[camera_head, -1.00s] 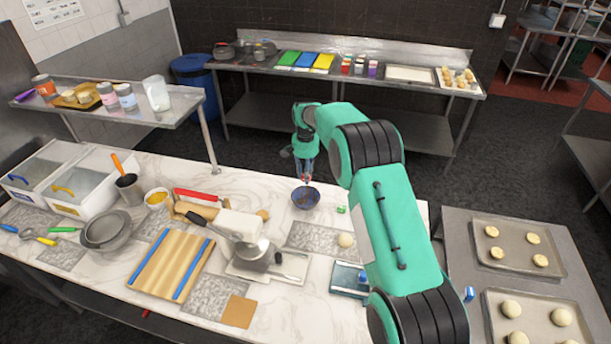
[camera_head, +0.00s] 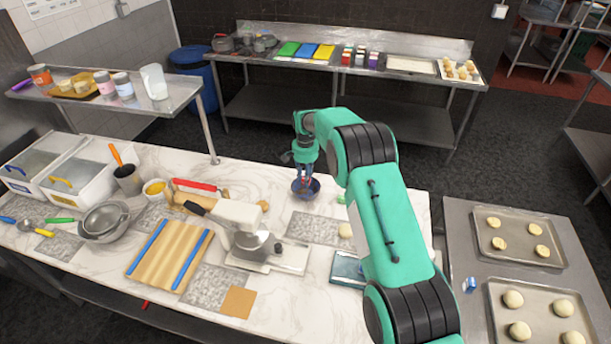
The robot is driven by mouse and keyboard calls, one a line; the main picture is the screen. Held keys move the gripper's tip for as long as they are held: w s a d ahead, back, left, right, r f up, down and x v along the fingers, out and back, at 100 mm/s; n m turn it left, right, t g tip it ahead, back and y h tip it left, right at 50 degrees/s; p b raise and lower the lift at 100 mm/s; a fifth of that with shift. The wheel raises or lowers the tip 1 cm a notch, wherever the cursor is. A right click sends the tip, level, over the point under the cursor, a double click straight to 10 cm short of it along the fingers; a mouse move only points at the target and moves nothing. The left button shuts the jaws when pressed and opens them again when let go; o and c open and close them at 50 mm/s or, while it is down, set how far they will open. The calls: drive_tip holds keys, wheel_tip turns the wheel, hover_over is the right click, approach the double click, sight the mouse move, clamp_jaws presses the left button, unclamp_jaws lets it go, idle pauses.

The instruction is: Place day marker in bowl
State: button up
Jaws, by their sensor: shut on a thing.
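The dark blue bowl (camera_head: 312,188) stands near the back edge of the marble counter. My gripper (camera_head: 304,181) points down from the end of the green arm, with its fingertips at the bowl's mouth. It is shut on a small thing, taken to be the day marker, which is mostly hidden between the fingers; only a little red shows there. Whether it touches the bowl's inside cannot be told.
A small green thing (camera_head: 341,198) lies right of the bowl. A small blue-and-white thing (camera_head: 471,285) lies on the right table beside trays of dough (camera_head: 520,240).

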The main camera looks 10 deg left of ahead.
drive_tip(key=shift+f+b, duration=0.3)
drive_tip(key=shift+f, duration=1.35)
drive_tip(key=o, duration=1)
drive_tip(key=shift+r+p, duration=0.8)
drive_tip(key=shift+r, duration=2.7)
